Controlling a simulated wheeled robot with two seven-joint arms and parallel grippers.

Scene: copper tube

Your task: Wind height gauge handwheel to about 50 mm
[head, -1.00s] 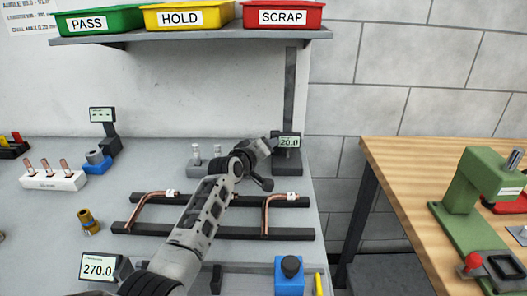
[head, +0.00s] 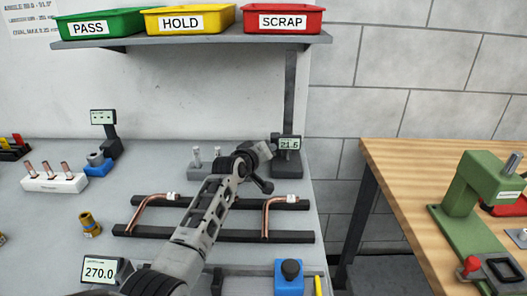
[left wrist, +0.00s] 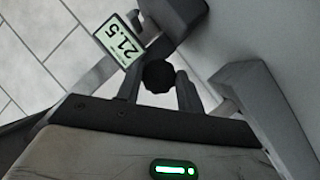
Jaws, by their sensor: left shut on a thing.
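The height gauge (head: 289,90) stands at the back right of the grey bench, with a tall dark column and a dark base. In the head view my left gripper (head: 271,150) reaches the gauge from the left and hides the handwheel. My right gripper is in neither view.
Two bent copper tubes (head: 267,215) lie on dark rails (head: 215,236) under my left arm. A blue block with a black knob (head: 290,275) stands at the front. A shelf (head: 190,42) with PASS, HOLD and SCRAP bins hangs above. A wooden table with a green press (head: 480,195) stands right.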

